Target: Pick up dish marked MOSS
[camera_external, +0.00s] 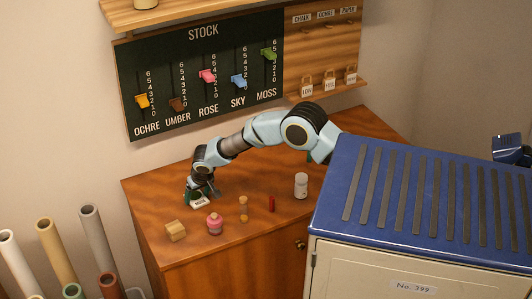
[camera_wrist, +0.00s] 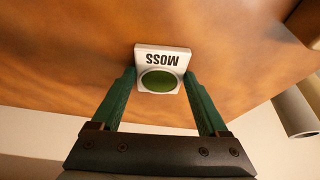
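The dish marked MOSS (camera_wrist: 162,54) is a small white block with a round green well; its label reads upside down in the wrist view. In the external view the dish (camera_external: 199,203) shows as a small pale piece on the table at the tip of my arm. My gripper (camera_wrist: 158,78) has its two green fingers spread, one on each side of the dish's near part. Narrow gaps seem to show between fingers and dish, so the gripper looks open. In the external view my gripper (camera_external: 201,192) points down at the dish, partly hiding it.
Behind is a STOCK board (camera_external: 203,110) with sliders. A blue-topped cabinet (camera_external: 430,200) fills the right.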

